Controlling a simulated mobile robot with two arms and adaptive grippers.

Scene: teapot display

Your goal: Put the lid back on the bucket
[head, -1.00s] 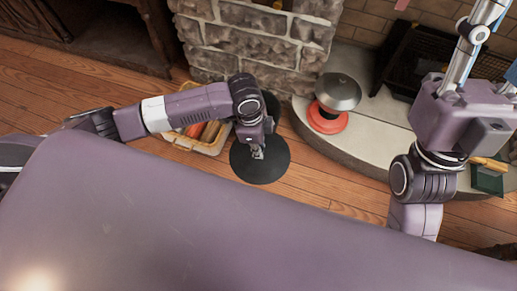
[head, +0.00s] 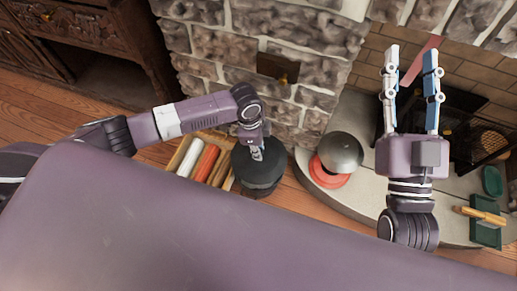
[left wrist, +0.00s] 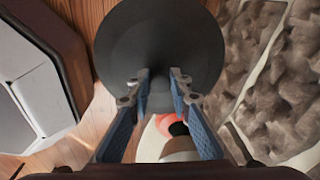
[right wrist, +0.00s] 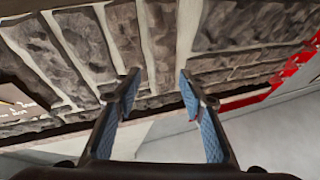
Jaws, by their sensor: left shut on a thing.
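My left gripper (head: 257,154) is shut on the knob of a dark round lid (head: 258,169). In the left wrist view the lid (left wrist: 160,40) is a wide dark disc beyond the fingers (left wrist: 160,83). In the head view a dark rounded shape (head: 262,190), which looks like the bucket, shows just below the lid's near edge. Most of it is hidden, and I cannot tell whether the lid touches it. My right gripper (head: 411,58) is raised at the right, open and empty. Its spread fingers (right wrist: 160,80) show in the right wrist view.
A crate (head: 178,157) with white, red and tan rolls stands left of the lid. A silver rounded vessel (head: 341,152) sits on a red base (head: 325,176) on the pale hearth (head: 360,200). A stone wall (head: 220,45) rises behind. A green tray (head: 486,235) lies at right.

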